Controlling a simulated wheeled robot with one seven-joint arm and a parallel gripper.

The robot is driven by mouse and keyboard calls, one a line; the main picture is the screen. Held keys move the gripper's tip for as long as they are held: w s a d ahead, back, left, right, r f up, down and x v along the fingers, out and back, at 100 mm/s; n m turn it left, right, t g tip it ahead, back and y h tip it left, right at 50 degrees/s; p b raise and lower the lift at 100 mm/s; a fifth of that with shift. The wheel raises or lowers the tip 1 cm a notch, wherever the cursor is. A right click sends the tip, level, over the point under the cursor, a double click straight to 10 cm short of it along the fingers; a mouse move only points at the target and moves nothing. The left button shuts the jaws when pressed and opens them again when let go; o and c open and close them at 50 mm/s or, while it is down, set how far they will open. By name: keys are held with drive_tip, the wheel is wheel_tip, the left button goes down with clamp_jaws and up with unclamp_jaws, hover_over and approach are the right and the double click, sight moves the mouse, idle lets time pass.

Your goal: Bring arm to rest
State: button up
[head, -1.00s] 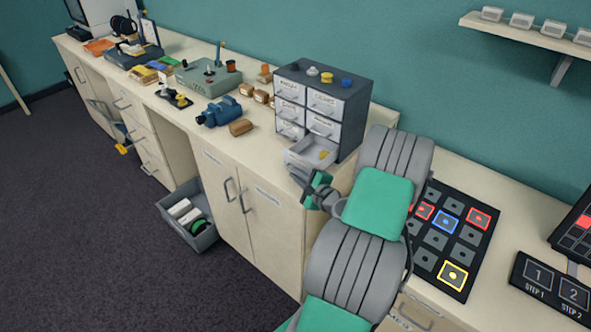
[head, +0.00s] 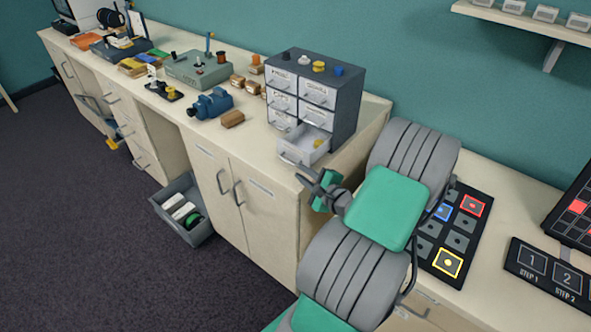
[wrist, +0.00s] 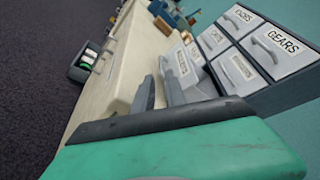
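My arm reaches up from the bottom of the head view, grey and green. My gripper (head: 304,174) is beside the bench's front edge, just in front of the small drawer cabinet (head: 346,112). Its fingers look apart with nothing between them; they also show in the wrist view (wrist: 160,92). The cabinet's lower right drawer (head: 318,146) is pulled out, with a small yellow item inside. The fingertips are close to this drawer's front but look apart from it.
The bench (head: 372,140) runs along the wall, with a blue device (head: 210,104) and small boxes left of the cabinet. A button panel (head: 460,226) lies right of my arm. A grey bin (head: 183,210) stands on the floor. Open floor lies left.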

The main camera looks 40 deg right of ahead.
drive_tip(key=shift+s+a+r, duration=0.15)
drive_tip(key=shift+s, duration=0.5)
drive_tip(key=w+a+n+g+y, duration=0.3)
drive_tip(key=a+n, duration=0.5)
drive_tip(key=a, duration=0.2)
drive_tip(key=w+a+n+g+y, duration=0.2)
drive_tip(key=a+n+g+y, duration=0.15)
drive_tip(key=a+n, duration=0.5)
drive_tip(key=s+a+r+n+g+h, duration=0.4)
drive_tip(key=s+a+r+n, duration=0.5)
drive_tip(key=s+a, duration=0.3)
drive_tip(key=shift+a+n+g, duration=0.45)
drive_tip(key=shift+a+g, duration=0.1)
drive_tip(key=shift+a, duration=0.3)
